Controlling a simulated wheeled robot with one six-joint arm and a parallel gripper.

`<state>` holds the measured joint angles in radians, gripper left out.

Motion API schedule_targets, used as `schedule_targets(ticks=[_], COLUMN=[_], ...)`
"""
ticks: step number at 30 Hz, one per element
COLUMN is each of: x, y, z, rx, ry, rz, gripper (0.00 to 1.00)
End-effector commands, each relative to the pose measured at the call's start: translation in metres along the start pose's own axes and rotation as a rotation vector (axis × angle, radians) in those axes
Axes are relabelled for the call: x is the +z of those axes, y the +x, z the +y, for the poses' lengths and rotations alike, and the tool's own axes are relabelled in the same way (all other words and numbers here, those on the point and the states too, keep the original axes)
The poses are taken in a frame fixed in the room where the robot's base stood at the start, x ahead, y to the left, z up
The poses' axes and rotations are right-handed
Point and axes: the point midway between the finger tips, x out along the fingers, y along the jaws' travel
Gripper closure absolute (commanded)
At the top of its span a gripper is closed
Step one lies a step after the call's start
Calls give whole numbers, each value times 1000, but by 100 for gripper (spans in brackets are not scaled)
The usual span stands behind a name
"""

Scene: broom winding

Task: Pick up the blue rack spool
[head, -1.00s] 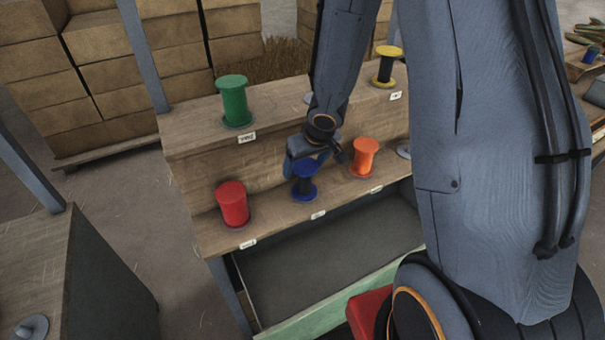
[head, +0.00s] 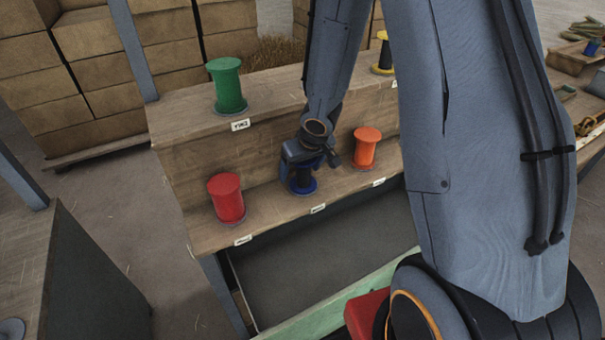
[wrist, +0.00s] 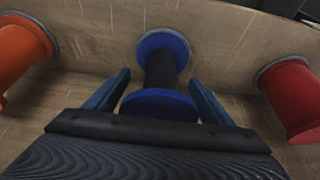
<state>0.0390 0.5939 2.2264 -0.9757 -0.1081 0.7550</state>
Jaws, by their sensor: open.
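The blue spool (head: 302,184) stands upright on the lower shelf of the wooden rack, between the red and orange spools. It has blue flanges and a dark wound middle. In the head view my gripper (head: 304,160) is at the spool and hides its upper part. In the wrist view the blue spool (wrist: 162,62) lies between the two blue fingers of my gripper (wrist: 158,90). The fingers are open, one on each side, with gaps to the spool's dark middle. Part of the near flange is hidden behind the gripper body.
A red spool (head: 226,198) stands to the left and an orange spool (head: 366,148) to the right on the same shelf. A green spool (head: 227,86) and a yellow spool (head: 383,56) stand on the upper shelf (head: 180,115). A dark tray (head: 330,255) is below.

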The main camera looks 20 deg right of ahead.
Motion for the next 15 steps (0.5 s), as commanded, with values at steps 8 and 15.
schedule_targets(ticks=[8,15], x=[0,0], y=[-1,-1], z=[0,0], rx=[0,0], ry=[0,0], rz=[1,1], gripper=[51,70])
